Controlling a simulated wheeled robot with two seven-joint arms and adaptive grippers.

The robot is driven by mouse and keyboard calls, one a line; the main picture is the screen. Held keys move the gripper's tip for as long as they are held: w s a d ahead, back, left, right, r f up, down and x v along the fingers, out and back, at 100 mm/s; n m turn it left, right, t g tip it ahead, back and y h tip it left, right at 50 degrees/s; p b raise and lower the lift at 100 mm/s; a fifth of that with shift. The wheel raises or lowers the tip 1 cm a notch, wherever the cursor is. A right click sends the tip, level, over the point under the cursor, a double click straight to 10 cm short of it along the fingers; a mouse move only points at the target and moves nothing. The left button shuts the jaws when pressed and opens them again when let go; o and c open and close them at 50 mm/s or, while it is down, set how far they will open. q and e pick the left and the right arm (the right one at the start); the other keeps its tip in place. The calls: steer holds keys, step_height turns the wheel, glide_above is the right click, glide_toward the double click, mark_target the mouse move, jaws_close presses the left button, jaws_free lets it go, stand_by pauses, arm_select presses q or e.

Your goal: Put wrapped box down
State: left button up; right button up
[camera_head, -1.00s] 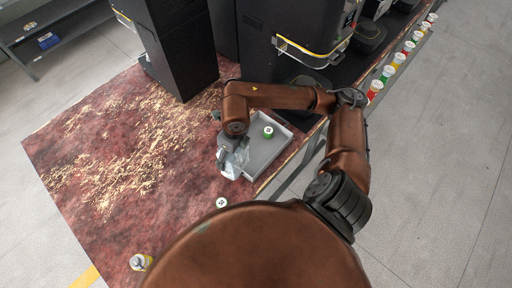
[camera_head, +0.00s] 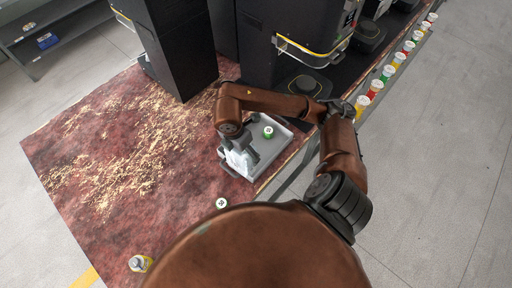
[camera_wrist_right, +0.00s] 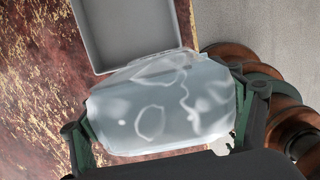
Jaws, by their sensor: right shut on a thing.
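The wrapped box (camera_head: 238,163), in pale, shiny clear wrap, is held by my right gripper (camera_head: 243,151) at the near left end of the grey tray (camera_head: 265,164). In the right wrist view, the wrapped box (camera_wrist_right: 155,108) fills the space between the two fingers of the right gripper (camera_wrist_right: 163,112). It overlaps the near edge of the grey tray (camera_wrist_right: 128,35) there. I cannot tell whether the box touches the tray. The arm hides part of the tray in the head view. My left gripper is out of view.
Black machines (camera_head: 290,40) stand behind. Several coloured cans (camera_head: 376,86) line the right.

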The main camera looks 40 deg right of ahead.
steer(key=w+d+f+b, duration=0.1)
steer(key=w+d+f, duration=0.8)
steer(key=f, duration=0.4)
steer(key=shift+w+d+m, duration=0.3)
steer(key=shift+w, duration=0.3)
steer(key=shift+b, duration=0.3)
steer(key=shift+f, duration=0.2)
steer(key=o, duration=1.4)
